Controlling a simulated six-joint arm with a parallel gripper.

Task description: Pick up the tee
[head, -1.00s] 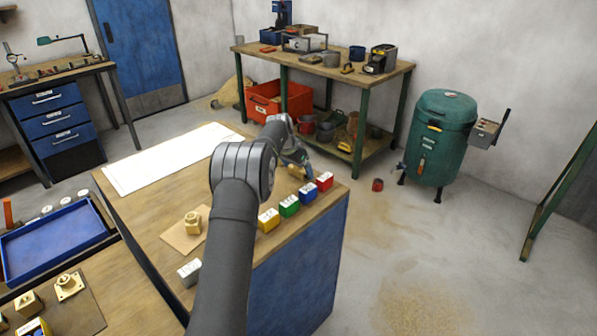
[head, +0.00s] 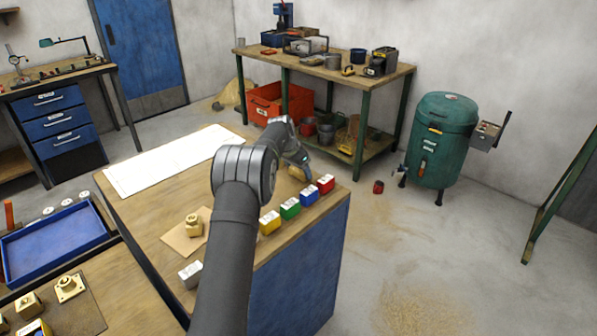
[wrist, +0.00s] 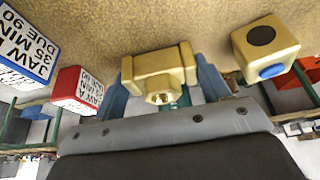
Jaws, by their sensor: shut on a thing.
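The tee, a brass-coloured blocky fitting with a round threaded outlet (wrist: 158,75), is in the middle of the wrist view. My gripper (wrist: 164,84) is shut on it, with one blue-grey finger on each side. The tan bench top fills the background behind the tee; I cannot tell whether the tee touches it. In the head view my gripper (head: 298,166) is at the far right part of the wooden bench, and my arm and gripper hide most of what is there.
A brass cube with a blue plug (wrist: 265,48) is close beside the tee. Red (head: 325,184), blue (head: 307,195), green (head: 289,208) and yellow (head: 269,222) labelled blocks line the bench's right edge. Another brass fitting (head: 194,226) sits on a brown pad. A white sheet (head: 170,160) lies at the left.

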